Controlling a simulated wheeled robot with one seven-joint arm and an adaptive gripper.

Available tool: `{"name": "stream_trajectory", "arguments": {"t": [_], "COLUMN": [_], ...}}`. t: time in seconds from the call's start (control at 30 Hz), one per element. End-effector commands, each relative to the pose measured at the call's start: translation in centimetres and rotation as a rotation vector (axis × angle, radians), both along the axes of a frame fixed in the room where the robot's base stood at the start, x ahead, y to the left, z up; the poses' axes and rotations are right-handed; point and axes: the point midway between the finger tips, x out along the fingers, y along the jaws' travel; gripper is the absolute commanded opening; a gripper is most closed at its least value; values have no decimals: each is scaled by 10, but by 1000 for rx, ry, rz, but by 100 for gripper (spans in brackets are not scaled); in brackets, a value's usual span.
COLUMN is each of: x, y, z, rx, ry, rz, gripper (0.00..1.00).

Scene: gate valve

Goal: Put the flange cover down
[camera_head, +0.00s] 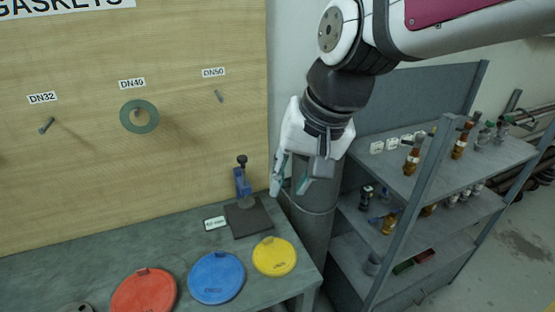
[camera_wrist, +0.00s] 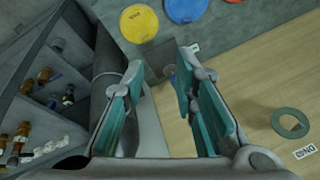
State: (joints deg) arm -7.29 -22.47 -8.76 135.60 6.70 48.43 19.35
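Three round flange covers lie flat on the grey workbench: a red one (camera_head: 144,292), a blue one (camera_head: 216,278) and a yellow one (camera_head: 274,257), each with a small tab. In the wrist view the yellow cover (camera_wrist: 139,23) and the blue cover (camera_wrist: 186,8) show at the top, with part of the red cover at the edge. My gripper (camera_head: 300,190) is open and empty, fingers pointing down. It is above the bench's back right corner, beside the grey column, apart from all the covers.
A small blue clamp on a dark plate (camera_head: 248,219) stands at the bench's back, near my gripper. A wooden board (camera_head: 140,170) behind holds a green gasket (camera_head: 139,117) on a peg. A grey shelf (camera_head: 400,185) with several fittings stands right.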

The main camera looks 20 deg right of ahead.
Motion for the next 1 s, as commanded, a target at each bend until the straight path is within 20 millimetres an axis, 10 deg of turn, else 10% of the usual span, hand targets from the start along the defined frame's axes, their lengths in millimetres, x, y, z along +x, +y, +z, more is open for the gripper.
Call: {"name": "stream_trajectory", "arguments": {"t": [0.33, 1.0], "x": [-69, -69], "y": [-12, -13], "z": [27, 22], "rx": [-267, -303], "ry": [-182, -194], "rz": [322, 357], "gripper": [26, 26]}}
